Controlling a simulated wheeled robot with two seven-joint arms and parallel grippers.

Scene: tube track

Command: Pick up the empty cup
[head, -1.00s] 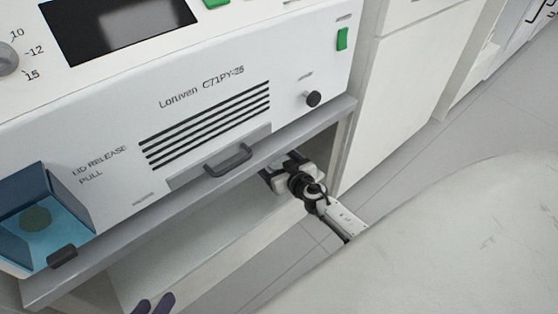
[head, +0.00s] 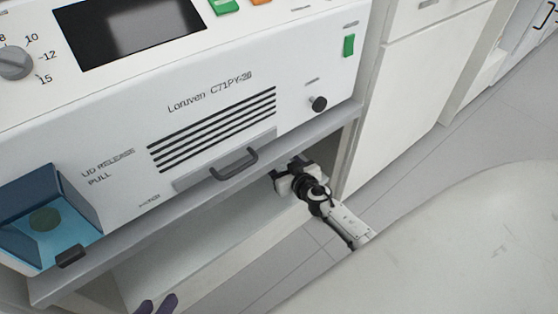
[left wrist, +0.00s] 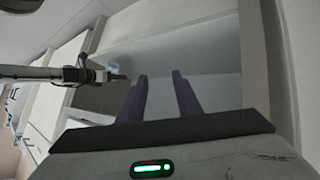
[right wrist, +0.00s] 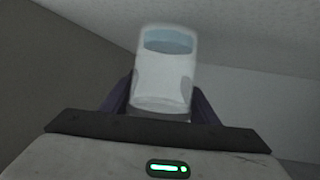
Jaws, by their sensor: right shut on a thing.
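The cup (right wrist: 163,75), pale and translucent with a bluish opening, stands between the purple fingers of my right gripper (right wrist: 160,98) in the right wrist view. That gripper is shut on it, and the cup looks slightly tilted there. In the head view my right gripper's body (head: 297,180) reaches under the bench edge, and the cup is hidden. A small bluish shape, likely the cup, shows beyond the right arm in the left wrist view (left wrist: 116,69). My left gripper (head: 156,304) is open and empty, with its fingers apart in the left wrist view (left wrist: 160,82).
The white machine (head: 120,175) stands on a grey bench top (head: 325,127) above the open space where my right arm reaches. A blue open box (head: 45,215) is on its left front. White cabinets (head: 400,90) stand to the right, with clear floor beside them.

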